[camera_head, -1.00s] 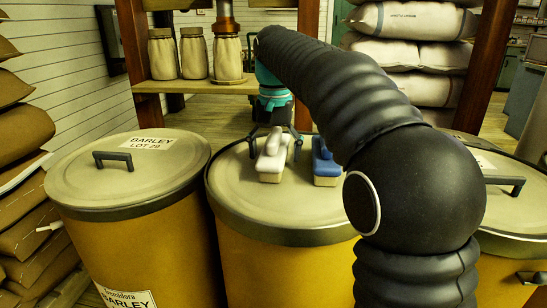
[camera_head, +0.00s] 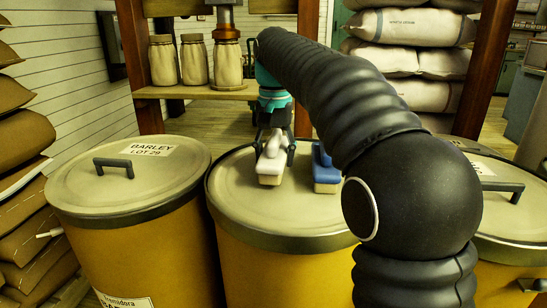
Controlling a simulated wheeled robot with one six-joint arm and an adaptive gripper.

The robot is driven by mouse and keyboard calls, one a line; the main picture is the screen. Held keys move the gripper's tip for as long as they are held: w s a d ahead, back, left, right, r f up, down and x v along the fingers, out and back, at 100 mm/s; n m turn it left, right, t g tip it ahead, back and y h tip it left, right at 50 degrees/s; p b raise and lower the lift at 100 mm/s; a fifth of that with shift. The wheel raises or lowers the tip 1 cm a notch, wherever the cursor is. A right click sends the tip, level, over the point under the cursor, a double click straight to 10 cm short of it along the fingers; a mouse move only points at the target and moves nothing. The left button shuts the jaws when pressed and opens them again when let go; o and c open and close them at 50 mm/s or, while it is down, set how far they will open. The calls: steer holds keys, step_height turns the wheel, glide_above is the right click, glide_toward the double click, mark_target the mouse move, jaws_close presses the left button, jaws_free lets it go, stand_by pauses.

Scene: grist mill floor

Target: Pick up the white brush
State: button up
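The white brush (camera_head: 271,168), with a pale bristle base, lies on the lid of the middle drum (camera_head: 300,222). A similar blue brush (camera_head: 325,172) lies just to its right. My gripper (camera_head: 274,155) is down over the far part of the white brush, pointing at the lid. One dark finger is on each side of the brush. The fingers stand close to it, but I cannot tell whether both touch it. The far end of the white brush is hidden by the gripper. My arm hides the right part of the lid.
A drum labelled barley (camera_head: 130,182) stands on the left, its lid handle raised. Another drum (camera_head: 500,215) stands on the right. A shelf (camera_head: 195,90) with several jars (camera_head: 228,65) is behind the gripper. Wooden posts and stacked sacks (camera_head: 415,58) stand beyond. Brown sacks line the left.

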mark_target(275, 135)
step_height(275, 135, up, 4)
steer(key=shift+f+p, duration=0.15)
steer(key=shift+p, duration=0.5)
steer(key=d+r, duration=0.2)
steer(key=d, duration=0.2)
steer(key=d+r+p, duration=0.1)
steer(key=d+r, duration=0.1)
steer(key=d, duration=0.1)
steer(key=d+r+p, duration=0.1)
steer(key=d+r, duration=0.1)
steer(key=d, duration=0.2)
steer(key=shift+w+d, duration=0.3)
steer(key=shift+d, duration=0.05)
steer(key=o, duration=0.6)
steer(key=c, duration=0.3)
steer(key=shift+c, duration=0.2)
